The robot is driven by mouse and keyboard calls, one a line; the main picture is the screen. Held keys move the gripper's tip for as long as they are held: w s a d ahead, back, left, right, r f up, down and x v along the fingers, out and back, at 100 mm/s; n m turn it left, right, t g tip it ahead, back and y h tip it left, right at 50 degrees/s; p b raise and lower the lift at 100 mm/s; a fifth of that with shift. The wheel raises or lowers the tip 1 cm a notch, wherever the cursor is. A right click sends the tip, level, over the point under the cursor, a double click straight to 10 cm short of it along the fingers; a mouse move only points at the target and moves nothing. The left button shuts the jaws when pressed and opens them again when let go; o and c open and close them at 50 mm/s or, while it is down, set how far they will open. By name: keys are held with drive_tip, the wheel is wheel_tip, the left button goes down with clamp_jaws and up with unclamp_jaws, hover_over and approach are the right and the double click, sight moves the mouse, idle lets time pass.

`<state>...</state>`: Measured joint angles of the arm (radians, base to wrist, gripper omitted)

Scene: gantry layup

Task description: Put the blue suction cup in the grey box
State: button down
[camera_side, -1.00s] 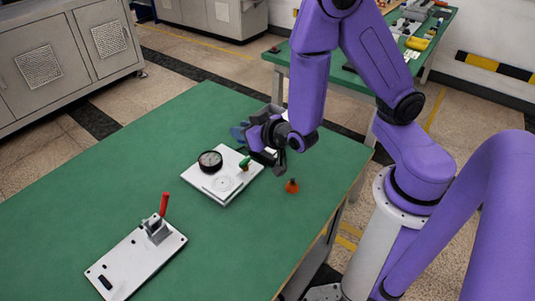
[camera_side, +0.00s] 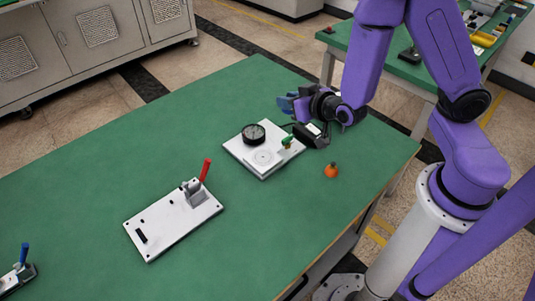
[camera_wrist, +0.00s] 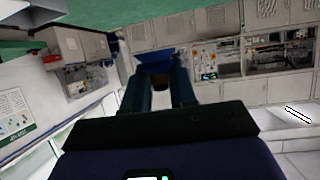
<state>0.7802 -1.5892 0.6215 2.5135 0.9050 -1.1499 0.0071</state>
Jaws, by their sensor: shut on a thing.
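My gripper (camera_side: 290,104) is above the far edge of the green table, tilted sideways. In the wrist view its two dark blue fingers (camera_wrist: 160,85) are shut on the blue suction cup (camera_wrist: 154,57), which shows as a flared blue rim with a dark underside between the tips. In the side view the blue suction cup (camera_side: 284,103) is a small blue shape at the finger ends, partly merged with them. I cannot make out a grey box in either view; my arm covers part of the table's far edge.
A white plate with a black dial gauge (camera_side: 254,133) and a green-handled clamp (camera_side: 288,142) lies below my gripper. An orange knob-like object (camera_side: 331,170) sits right of it. A white plate with a red-handled clamp (camera_side: 174,219) lies nearer.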

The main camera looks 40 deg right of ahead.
drive_tip(key=s+a+m+h, duration=0.2)
drive_tip(key=s+a+h, duration=0.1)
drive_tip(key=s, duration=0.9)
drive_tip(key=shift+s+a+m, duration=0.15)
drive_tip(key=shift+a+m, duration=0.15)
drive_tip(key=shift+a, duration=0.3)
drive_tip(key=shift+f, duration=0.15)
hover_over(263, 157)
drive_tip(key=f, duration=0.9)
drive_tip(key=shift+s+d+f, duration=0.1)
drive_tip(key=shift+s, duration=0.25)
drive_tip(key=shift+w+f+g, duration=0.15)
drive_tip(key=shift+f, duration=0.35)
drive_tip(key=shift+w+f+g, duration=0.15)
drive_tip(key=shift+f, duration=1)
drive_tip(key=shift+f, duration=0.15)
